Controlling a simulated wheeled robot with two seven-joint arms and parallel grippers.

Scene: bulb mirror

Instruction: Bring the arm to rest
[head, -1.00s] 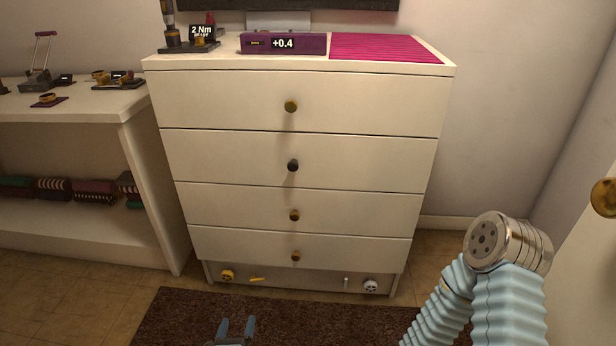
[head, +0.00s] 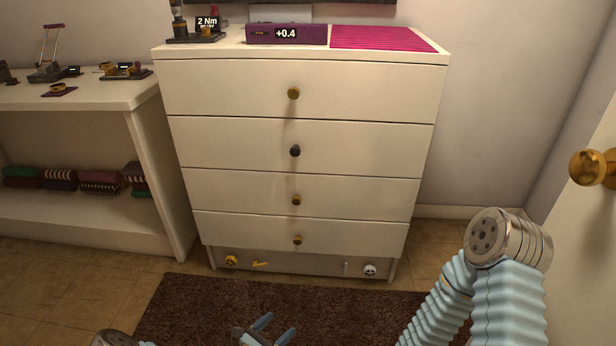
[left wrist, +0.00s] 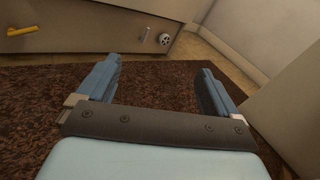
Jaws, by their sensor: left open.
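My left gripper (head: 274,328) is at the bottom of the head view, low over the brown rug (head: 190,310). Its two blue fingers are apart with nothing between them, and the left wrist view shows the same open jaws (left wrist: 160,90). The jaws point towards the base of the white chest of drawers (head: 300,150) and are clear of it. My other arm (head: 495,280) stands folded at the lower right of the head view, and its gripper does not show.
The chest's drawers look shut, with round knobs (head: 294,93) sticking out. A white shelf unit (head: 80,95) stands at the left. A door with a brass knob (head: 592,167) is at the right edge. The rug in front of the chest is clear.

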